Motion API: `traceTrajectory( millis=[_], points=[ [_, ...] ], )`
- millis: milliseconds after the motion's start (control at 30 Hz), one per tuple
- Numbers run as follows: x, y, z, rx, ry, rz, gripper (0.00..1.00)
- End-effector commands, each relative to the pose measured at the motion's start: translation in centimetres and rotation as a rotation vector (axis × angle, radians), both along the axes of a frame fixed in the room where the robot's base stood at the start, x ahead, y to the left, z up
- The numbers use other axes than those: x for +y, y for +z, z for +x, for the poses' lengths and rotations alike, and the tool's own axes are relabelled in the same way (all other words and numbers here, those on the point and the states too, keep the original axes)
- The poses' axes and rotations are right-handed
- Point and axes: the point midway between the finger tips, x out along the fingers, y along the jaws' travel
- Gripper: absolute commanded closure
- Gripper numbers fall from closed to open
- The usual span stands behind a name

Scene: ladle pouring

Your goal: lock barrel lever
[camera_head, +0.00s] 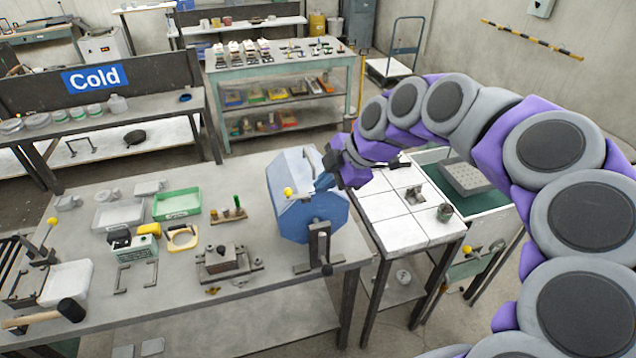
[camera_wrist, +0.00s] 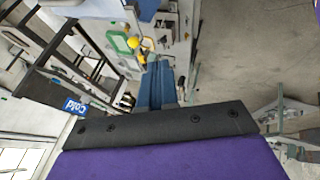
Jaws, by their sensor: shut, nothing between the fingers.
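The blue octagonal barrel (camera_head: 300,218) stands on a dark stand at the right end of the grey workbench. A lever with a yellow knob (camera_head: 288,191) shows at its upper left face. My gripper (camera_head: 322,183) is at the barrel's upper right side, with its blue fingers close to the barrel; I cannot tell whether they touch. In the wrist view the two blue fingers (camera_wrist: 158,68) lie together, shut and empty. A yellow knob (camera_wrist: 132,43) shows just beyond the fingertips there. The barrel is partly behind my wrist in the head view.
The grey workbench (camera_head: 190,281) holds a green tray (camera_head: 177,204), a metal fixture (camera_head: 226,262) and a black mallet (camera_head: 71,309). A white tiled table (camera_head: 395,205) stands right of the barrel.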

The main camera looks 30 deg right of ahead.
Motion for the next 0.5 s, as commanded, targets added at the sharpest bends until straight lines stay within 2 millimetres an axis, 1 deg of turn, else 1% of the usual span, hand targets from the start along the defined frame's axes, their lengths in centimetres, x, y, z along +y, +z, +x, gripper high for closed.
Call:
traceTrajectory(
  millis=[33, 100, 300, 433, 500],
  points=[
    [0.3, -0.9, 0.4, 0.003, 0.0, 0.001, 1.0],
    [0.7, -2.1, 1.0, 0.005, 0.001, 0.002, 1.0],
    [2.2, -5.1, 2.6, 0.006, 0.002, 0.001, 1.0],
    [2.7, -6.7, 3.6, 0.003, 0.0, 0.001, 1.0],
    [2.5, -6.9, 4.5, 0.003, 0.0, 0.002, 1.0]
  ],
)
